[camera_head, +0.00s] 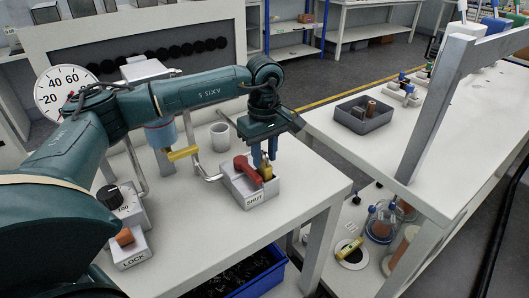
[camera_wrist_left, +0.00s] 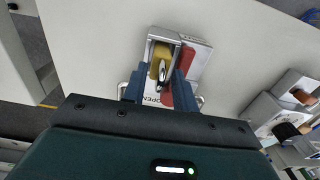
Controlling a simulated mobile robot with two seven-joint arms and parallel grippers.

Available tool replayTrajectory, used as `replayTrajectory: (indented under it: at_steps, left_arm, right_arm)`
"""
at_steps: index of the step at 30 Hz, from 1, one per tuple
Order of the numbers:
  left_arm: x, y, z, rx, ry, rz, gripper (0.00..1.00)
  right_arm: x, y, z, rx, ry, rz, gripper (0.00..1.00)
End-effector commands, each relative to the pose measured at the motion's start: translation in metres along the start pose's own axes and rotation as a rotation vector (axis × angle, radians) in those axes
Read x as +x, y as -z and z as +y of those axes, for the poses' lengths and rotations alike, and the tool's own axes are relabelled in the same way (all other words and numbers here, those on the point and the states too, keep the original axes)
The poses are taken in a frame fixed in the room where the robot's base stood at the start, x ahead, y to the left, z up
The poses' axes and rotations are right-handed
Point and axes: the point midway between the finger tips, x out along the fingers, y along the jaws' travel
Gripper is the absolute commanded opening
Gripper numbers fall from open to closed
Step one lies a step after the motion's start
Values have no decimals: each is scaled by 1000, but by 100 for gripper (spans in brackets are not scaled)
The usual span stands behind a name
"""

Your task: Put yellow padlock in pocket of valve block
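The valve block (camera_head: 240,190) is a light box labelled SHUT in front, with a red handle (camera_head: 246,168) on top. In the left wrist view the valve block (camera_wrist_left: 190,48) also shows an OPEN label. The yellow padlock (camera_head: 267,172) sits in the block's pocket beside the red handle. In the left wrist view the padlock (camera_wrist_left: 155,67) stands with its metal shackle towards me. My left gripper (camera_head: 265,156) points down over it. Its blue fingers (camera_wrist_left: 162,85) stand apart on either side of the shackle, with visible gaps. My right gripper is out of view.
A LOCK box (camera_head: 130,252) and a knob box (camera_head: 122,205) stand at the left. A grey bin (camera_head: 362,117) sits on the right table. A blue crate (camera_head: 262,280) is below the front edge.

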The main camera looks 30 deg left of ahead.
Motion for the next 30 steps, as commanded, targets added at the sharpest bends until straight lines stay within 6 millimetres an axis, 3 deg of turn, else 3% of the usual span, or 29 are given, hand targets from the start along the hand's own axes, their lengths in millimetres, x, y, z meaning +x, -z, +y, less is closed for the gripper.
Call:
replayTrajectory:
  at_steps: [11, 24, 30]
  left_arm:
    - [-11, 0, 1, 0, -3, 0, 29]
    - [-100, 0, 1, 1, -4, 1, 29]
    - [-120, 0, 0, 0, -1, -1, 29]
  right_arm:
    - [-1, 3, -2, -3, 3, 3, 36]
    - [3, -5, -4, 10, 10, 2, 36]
    - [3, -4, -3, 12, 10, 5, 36]
